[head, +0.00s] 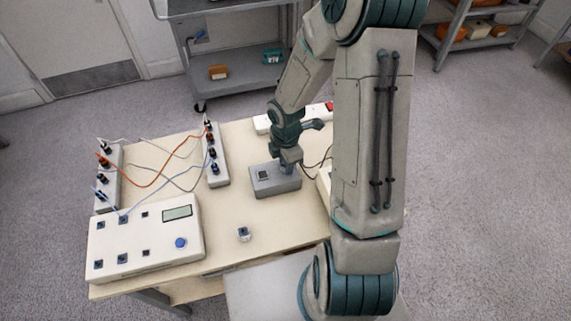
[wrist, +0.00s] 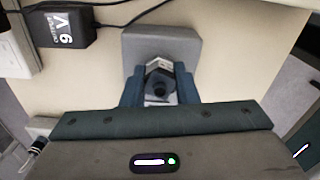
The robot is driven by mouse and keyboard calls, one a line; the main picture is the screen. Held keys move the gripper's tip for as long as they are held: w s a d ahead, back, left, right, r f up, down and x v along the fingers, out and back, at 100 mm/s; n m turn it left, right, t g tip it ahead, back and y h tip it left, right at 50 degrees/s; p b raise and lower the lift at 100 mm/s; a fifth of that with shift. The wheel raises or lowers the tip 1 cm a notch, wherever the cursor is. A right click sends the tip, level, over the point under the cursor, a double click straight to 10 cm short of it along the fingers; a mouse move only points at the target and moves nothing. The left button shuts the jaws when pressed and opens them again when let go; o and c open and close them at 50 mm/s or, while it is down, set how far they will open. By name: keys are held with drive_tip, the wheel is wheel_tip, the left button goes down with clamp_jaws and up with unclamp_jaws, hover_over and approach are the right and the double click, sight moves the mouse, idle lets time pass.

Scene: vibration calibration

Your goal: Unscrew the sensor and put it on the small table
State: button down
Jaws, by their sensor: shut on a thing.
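My gripper (head: 288,169) points down over the grey block (head: 275,187) on the beige table (head: 225,245). In the wrist view, its two blue fingers (wrist: 159,90) are shut on the sensor (wrist: 158,70), a silver hexagonal piece with a dark round part. The sensor is over the grey block (wrist: 134,45); I cannot tell whether it is still threaded in. In the head view my gripper hides the sensor. A dark square (head: 263,175) shows on the block's left part. I cannot tell which surface is the small table.
A small metallic piece (head: 244,234) stands near the table's front. A white control box (head: 145,240) and terminal strips with cables (head: 216,155) are on the left. A black power adapter (wrist: 62,25) lies near the block. A grey shelf cart (head: 235,75) stands behind.

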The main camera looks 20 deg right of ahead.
drive_tip(key=shift+s+f, duration=0.1)
drive_tip(key=shift+s, duration=0.05)
drive_tip(key=c, duration=1.1)
unclamp_jaws()
drive_tip(key=shift+w+m+b, duration=0.2)
drive_tip(key=shift+m+b, duration=0.45)
drive_tip(key=shift+m, duration=1.35)
drive_tip(key=shift+m+b, duration=0.45)
drive_tip(key=shift+m, duration=0.55)
drive_tip(key=shift+m+b, duration=0.3)
drive_tip(key=shift+m, duration=0.6)
drive_tip(key=shift+m+b, duration=0.35)
drive_tip(key=shift+m, duration=0.45)
